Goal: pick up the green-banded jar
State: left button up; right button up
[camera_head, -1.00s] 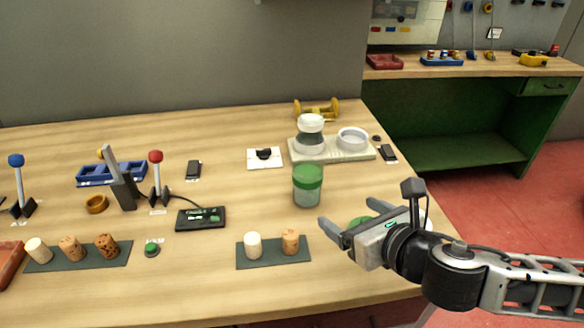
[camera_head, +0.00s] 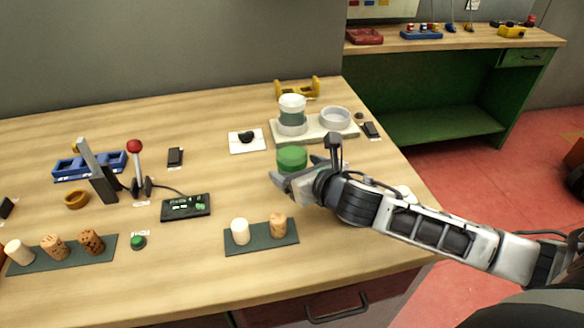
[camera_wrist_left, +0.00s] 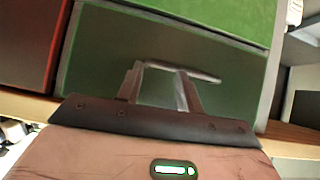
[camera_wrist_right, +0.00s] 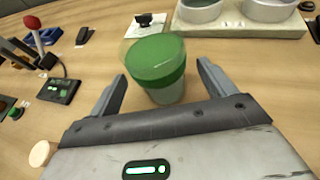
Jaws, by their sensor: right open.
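The green-banded jar (camera_head: 291,158) stands upright on the wooden table, its lower part hidden behind my right gripper in the head view. In the right wrist view the jar (camera_wrist_right: 160,70) shows a green top band and a clear, greyish lower body. My right gripper (camera_head: 298,172) is open, with its fingers on either side of the near part of the jar and a gap showing on each side. The right wrist view shows both fingers (camera_wrist_right: 160,85) apart. My left gripper (camera_wrist_left: 165,85) shows only in its own wrist view, away from the table top, with its fingers apart and nothing between them.
A pale base (camera_head: 313,135) with a white-lidded jar (camera_head: 292,112) and a round dish (camera_head: 335,118) stands behind the jar. A dark mat (camera_head: 262,238) with two stoppers lies in front. A black device (camera_head: 186,207) lies left. A yellow stand (camera_head: 297,88) is at the back.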

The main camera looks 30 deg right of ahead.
jog(key=x, duration=0.2)
jog(key=shift+w, duration=0.4)
jog(key=shift+w+f, duration=0.2)
jog(key=shift+w, duration=0.1)
jog(key=c, duration=1.3)
jog(key=shift+r, duration=0.15)
